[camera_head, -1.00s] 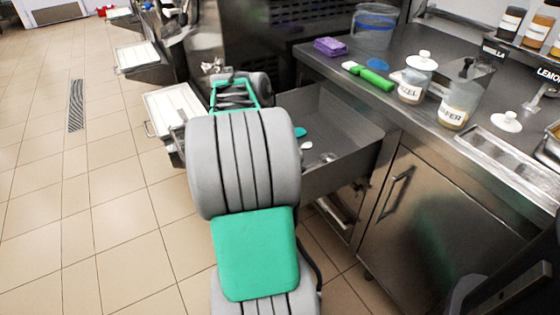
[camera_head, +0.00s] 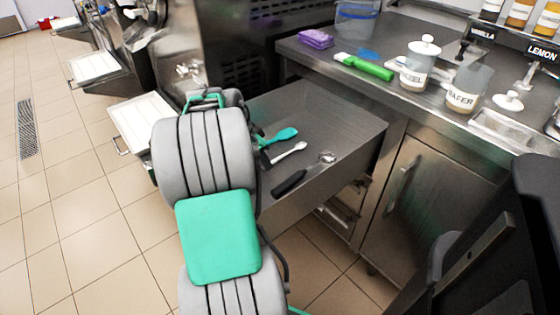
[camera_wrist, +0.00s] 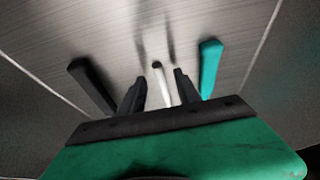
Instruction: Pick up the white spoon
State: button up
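The white spoon (camera_head: 288,152) lies in the open metal drawer (camera_head: 345,160), between a teal spatula (camera_head: 281,136) and a black-handled metal spoon (camera_head: 290,182). My arm hides part of the white spoon in the head view. In the wrist view my gripper (camera_wrist: 159,88) is open, with its two dark fingers on either side of the white spoon's narrow handle (camera_wrist: 162,84). I cannot tell how far above the handle the fingertips are. The black handle (camera_wrist: 91,84) is left of the fingers and the teal handle (camera_wrist: 209,67) is right of them.
The drawer walls rise around the utensils. The counter (camera_head: 400,45) above holds a green-handled scraper (camera_head: 365,67), a purple sponge (camera_head: 315,38) and labelled jars (camera_head: 419,65). A steel cabinet door (camera_head: 425,205) is right of the drawer.

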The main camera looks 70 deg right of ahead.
jog(key=shift+x, duration=0.85)
jog(key=shift+r, duration=0.1)
jog(key=shift+c, duration=0.3)
grip_shut()
